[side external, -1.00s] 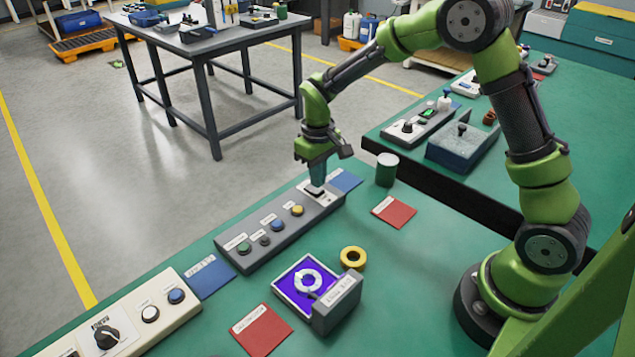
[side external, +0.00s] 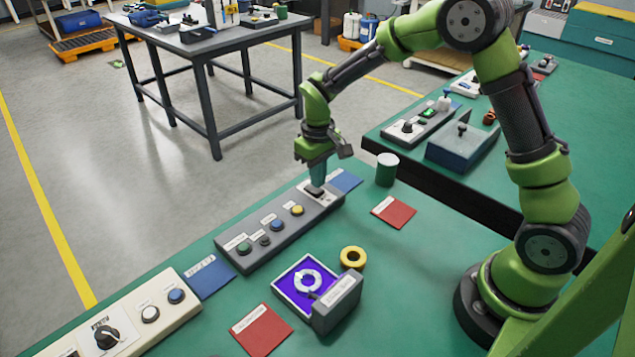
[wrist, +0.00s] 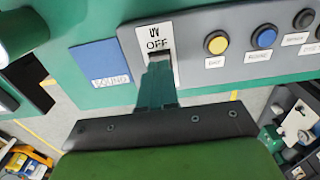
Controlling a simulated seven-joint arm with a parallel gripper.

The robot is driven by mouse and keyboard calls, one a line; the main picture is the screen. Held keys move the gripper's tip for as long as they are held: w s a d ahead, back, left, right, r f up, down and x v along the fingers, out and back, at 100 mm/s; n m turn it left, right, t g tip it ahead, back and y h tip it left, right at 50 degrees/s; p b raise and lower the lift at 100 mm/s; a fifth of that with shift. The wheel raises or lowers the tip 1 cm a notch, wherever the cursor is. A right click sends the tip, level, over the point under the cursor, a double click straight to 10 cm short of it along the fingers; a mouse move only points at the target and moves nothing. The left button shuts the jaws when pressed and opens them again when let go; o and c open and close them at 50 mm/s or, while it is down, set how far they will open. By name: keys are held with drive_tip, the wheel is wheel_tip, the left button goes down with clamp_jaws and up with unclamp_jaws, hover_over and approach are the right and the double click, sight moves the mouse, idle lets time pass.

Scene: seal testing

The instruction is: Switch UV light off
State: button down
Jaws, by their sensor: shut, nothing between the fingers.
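The UV switch sits at the right end of the grey button box (side external: 262,232), on a white plate (side external: 327,198) that reads "UV OFF" in the wrist view (wrist: 158,38). My gripper (side external: 316,184) points down over the dark switch rocker (side external: 314,193).
The grey box also carries yellow (side external: 297,209), blue (side external: 277,225), dark and green (side external: 243,248) buttons. A blue card (side external: 345,181) lies beyond the box, and a green cylinder (side external: 386,173) stands to the right. A yellow ring (side external: 353,257) and red cards (side external: 394,212) lie on the green table.

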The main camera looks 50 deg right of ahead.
sight(318, 191)
drive_tip(key=shift+f, duration=0.95)
idle(0.6)
drive_tip(key=shift+r, duration=3.55)
drive_tip(key=shift+f, duration=0.15)
drive_tip(key=s+a+r+m+t+y, duration=0.1)
drive_tip(key=s+r+m+t, duration=0.1)
drive_tip(key=s+r, duration=0.5)
drive_tip(key=s+r+m+t+y, duration=0.1)
drive_tip(key=s+r+t, duration=0.4)
drive_tip(key=s, duration=0.8)
wheel_tip(318, 191, up, 2)
drive_tip(key=shift+s+a+r+m, duration=0.2)
drive_tip(key=shift+s+a+m, duration=0.1)
drive_tip(key=shift+a+m, duration=0.15)
